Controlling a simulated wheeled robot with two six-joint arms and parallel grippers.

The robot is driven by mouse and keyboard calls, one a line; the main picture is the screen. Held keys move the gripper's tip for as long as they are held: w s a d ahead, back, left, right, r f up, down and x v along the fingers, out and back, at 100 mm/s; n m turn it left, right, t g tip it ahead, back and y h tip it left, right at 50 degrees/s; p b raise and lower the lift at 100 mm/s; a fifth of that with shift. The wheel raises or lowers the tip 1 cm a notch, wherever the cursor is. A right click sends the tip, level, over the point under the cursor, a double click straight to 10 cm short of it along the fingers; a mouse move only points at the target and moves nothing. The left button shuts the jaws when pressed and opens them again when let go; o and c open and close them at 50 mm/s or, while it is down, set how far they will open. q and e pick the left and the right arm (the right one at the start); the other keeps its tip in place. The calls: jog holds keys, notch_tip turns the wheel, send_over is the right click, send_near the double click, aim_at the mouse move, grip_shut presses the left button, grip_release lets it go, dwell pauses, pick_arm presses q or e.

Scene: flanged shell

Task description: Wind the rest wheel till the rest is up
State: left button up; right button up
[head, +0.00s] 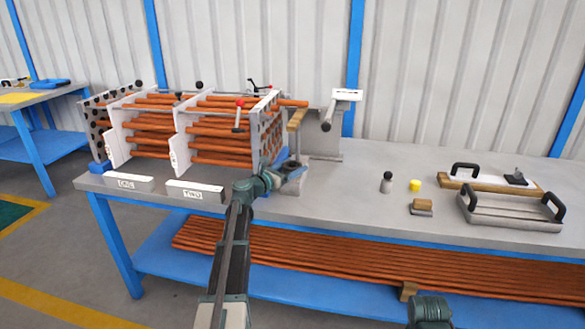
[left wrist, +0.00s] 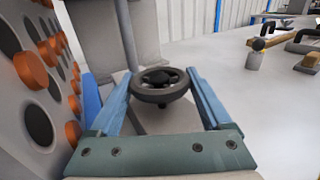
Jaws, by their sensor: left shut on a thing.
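The rest wheel (left wrist: 160,86) is a small dark handwheel with a black hub, seen in the left wrist view. The two blue fingers of my left gripper (left wrist: 162,92) stand on either side of its rim and are shut on it. In the head view my left gripper (head: 291,174) is at the right end of the tube bundle, and the wheel is hidden there. A wood-topped piece (head: 297,120), likely the rest, stands just above the gripper beside the end plate. Its exact height is hard to tell. My right gripper is out of view.
The bundle of copper-coloured tubes (head: 220,150) in white plates stands left on the grey bench (head: 365,180). One tube (head: 293,103) sticks out at right. Farther right are a yellow cap (head: 415,185) and a tray with black handles (head: 510,212).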

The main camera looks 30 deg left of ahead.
aim_at(293, 164)
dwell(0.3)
pick_arm(q)
jog(key=o, duration=1.2)
jog(key=shift+r, duration=0.1)
jog(key=shift+r+p, duration=0.9)
jog(key=shift+p, duration=0.1)
notch_tip(293, 164, up, 2)
jog(key=shift+r+p, duration=0.1)
jog(key=shift+p, duration=1)
jog(key=s+d, duration=0.2)
jog(key=s, duration=0.2)
jog(key=s+d, duration=0.3)
jog(key=s, duration=0.2)
jog(key=s+d, duration=0.2)
jog(key=s, duration=0.3)
jog(key=shift+d+r+p, duration=0.4)
